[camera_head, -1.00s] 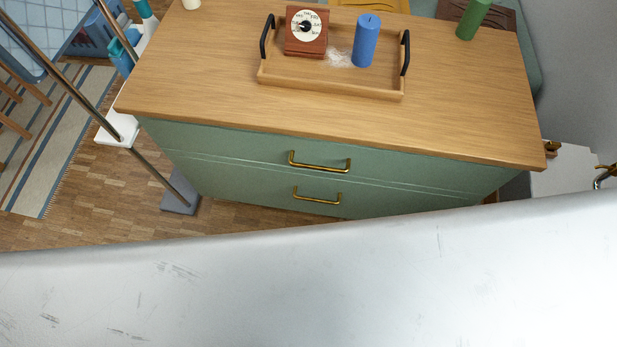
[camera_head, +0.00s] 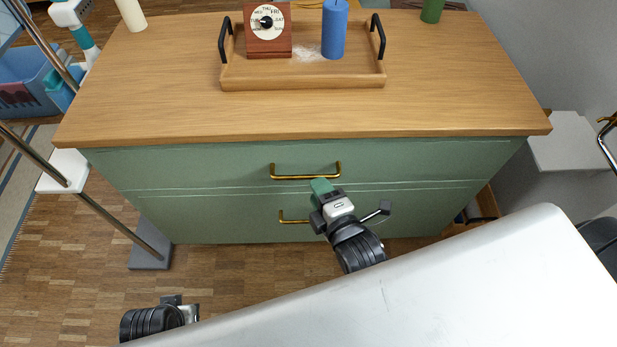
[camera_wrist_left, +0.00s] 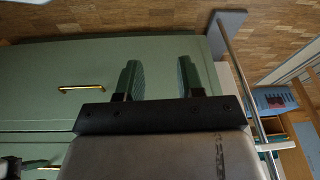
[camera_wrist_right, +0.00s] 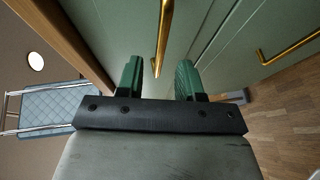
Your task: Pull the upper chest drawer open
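The green chest's upper drawer (camera_head: 210,168) is shut and flush with the front. Its brass handle (camera_head: 305,176) is a horizontal bar at mid front. My right gripper (camera_head: 322,186) is just below and in front of this handle. My left gripper (camera_wrist_left: 158,82) is open and empty, low in front of the chest's left part. A brass handle (camera_wrist_left: 82,88) shows to the left of it in the left wrist view.
The lower drawer handle (camera_head: 294,217) is partly hidden by my right gripper. A metal stand (camera_head: 150,262) is left of the chest.

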